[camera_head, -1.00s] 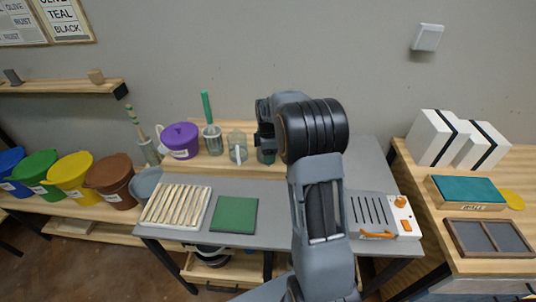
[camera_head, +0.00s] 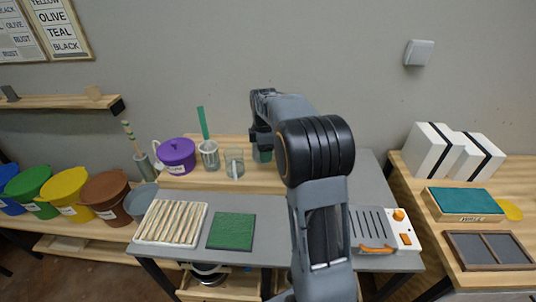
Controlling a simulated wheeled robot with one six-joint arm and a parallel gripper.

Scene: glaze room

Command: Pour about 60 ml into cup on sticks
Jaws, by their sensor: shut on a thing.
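My gripper (camera_head: 260,138) is at the back of the grey table, over the wooden riser, partly hidden by my own arm. It is shut on a small greenish, see-through vessel (camera_head: 263,155), of which only a part shows; it looks upright. I cannot tell whether it touches the riser or what is in it. A white tray with a row of pale wooden sticks (camera_head: 172,222) lies at the table's front left. No cup shows on these sticks. A clear glass vessel (camera_head: 234,163) stands on the riser, left of my gripper.
On the riser stand a purple lidded pot (camera_head: 177,156) and a glass with a green stick (camera_head: 209,155). A green mat (camera_head: 231,231) lies right of the sticks. A white device with orange knobs (camera_head: 400,228) is at the right. Coloured buckets (camera_head: 66,194) stand at the left.

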